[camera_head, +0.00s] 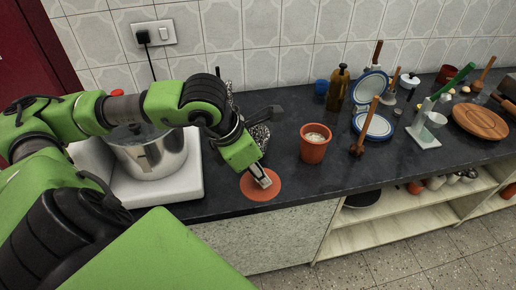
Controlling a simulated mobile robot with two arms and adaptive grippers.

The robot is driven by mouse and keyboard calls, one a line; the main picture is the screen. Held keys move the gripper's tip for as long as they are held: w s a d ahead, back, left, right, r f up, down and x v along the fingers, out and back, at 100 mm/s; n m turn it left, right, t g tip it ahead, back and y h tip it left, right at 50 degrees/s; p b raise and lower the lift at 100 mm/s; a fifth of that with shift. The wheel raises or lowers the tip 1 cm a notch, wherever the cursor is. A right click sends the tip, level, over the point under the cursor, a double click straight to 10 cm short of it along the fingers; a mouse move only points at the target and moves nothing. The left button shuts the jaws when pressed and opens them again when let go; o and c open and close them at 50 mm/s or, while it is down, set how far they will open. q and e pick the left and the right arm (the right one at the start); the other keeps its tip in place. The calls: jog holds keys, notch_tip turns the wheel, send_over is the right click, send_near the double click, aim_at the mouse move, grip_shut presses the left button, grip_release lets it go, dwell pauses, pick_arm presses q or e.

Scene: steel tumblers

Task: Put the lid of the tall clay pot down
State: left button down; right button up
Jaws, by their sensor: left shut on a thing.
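The tall clay pot (313,150) stands upright and uncovered on the dark counter, with something pale inside. Its lid (258,192) is a flat orange-brown disc to the pot's left, near the counter's front edge. My left gripper (264,180) points down and is shut on the lid at its middle; the fingertips hide the grip. The lid looks level, at or just above the counter; I cannot tell whether it touches. My right gripper is not in view.
A steel pot (150,155) on a white appliance (178,190) stands left of the lid. A patterned metal tumbler (261,136) is close behind my gripper. The counter front between lid and dish is clear.

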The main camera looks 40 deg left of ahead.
pick_arm(q)
jog(key=shift+f, duration=0.3)
jog(key=w+a+f, duration=0.1)
jog(key=w+f, duration=0.2)
jog(key=w+a+f, duration=0.2)
jog(key=w, duration=0.2)
jog(key=w+a+f, duration=0.2)
jog(key=w+f, duration=0.1)
jog(key=w, duration=0.1)
jog(key=shift+f+b, duration=0.3)
jog(key=shift+b, duration=0.05)
jog(key=shift+w+a+f, duration=0.25)
jog(key=shift+w+f, duration=0.05)
jog(key=shift+w+f+b, duration=0.2)
jog(key=shift+f+b, duration=0.15)
notch_tip(320, 180, down, 3)
jog(key=shift+a+r+b, duration=0.1)
jog(key=shift+r+b, duration=0.1)
jog(key=shift+b, duration=0.4)
jog(key=shift+f, duration=0.3)
jog(key=shift+w, duration=0.1)
jog(key=shift+r, duration=0.1)
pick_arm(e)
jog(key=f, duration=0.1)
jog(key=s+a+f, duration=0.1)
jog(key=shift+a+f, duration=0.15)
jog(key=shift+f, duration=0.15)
